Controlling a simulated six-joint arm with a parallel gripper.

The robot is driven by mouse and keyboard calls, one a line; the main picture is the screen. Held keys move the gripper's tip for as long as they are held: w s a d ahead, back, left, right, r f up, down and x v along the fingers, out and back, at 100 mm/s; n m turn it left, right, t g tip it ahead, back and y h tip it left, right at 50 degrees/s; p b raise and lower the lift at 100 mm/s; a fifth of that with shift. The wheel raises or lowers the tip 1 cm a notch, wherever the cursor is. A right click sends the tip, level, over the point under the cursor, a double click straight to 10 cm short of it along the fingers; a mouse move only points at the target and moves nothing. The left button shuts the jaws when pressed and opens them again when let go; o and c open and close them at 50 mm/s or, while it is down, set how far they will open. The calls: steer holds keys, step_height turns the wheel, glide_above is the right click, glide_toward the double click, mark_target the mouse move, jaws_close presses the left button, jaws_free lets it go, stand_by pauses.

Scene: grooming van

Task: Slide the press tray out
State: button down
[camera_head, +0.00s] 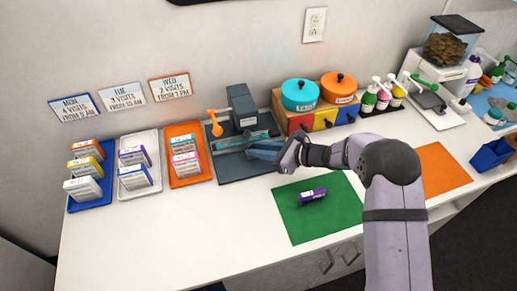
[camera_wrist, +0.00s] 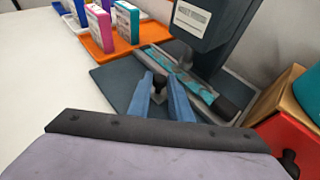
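The press (camera_head: 243,108) is dark grey, with an orange-tipped lever (camera_head: 215,125) at its left and a flat base (camera_head: 235,170). Its press tray (camera_head: 243,142) is a grey slide with a teal strip; in the wrist view the tray (camera_wrist: 190,82) lies under the press head (camera_wrist: 205,22). My gripper (camera_head: 252,150) reaches over the base from the right. In the wrist view its two blue fingers (camera_wrist: 161,92) are apart, with a small dark knob (camera_wrist: 158,82) between them. Whether they touch the knob I cannot tell.
A green mat (camera_head: 315,220) with a purple item (camera_head: 312,196) lies in front. Left of the press are orange (camera_head: 190,180), white (camera_head: 140,190) and blue (camera_head: 92,204) trays of boxes. A colored drawer box (camera_head: 318,118) stands close at right. The front-left counter is clear.

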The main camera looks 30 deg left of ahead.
steer(key=s+d+b, duration=0.1)
steer(key=s+d, duration=0.5)
steer(key=d, duration=0.1)
steer(key=shift+s, duration=0.4)
steer(key=shift+a, duration=0.1)
steer(key=c, duration=1.6)
jaws_free()
steer(key=shift+c, duration=0.2)
steer(key=shift+b+v, duration=1.05)
steer(key=shift+v, duration=2.65)
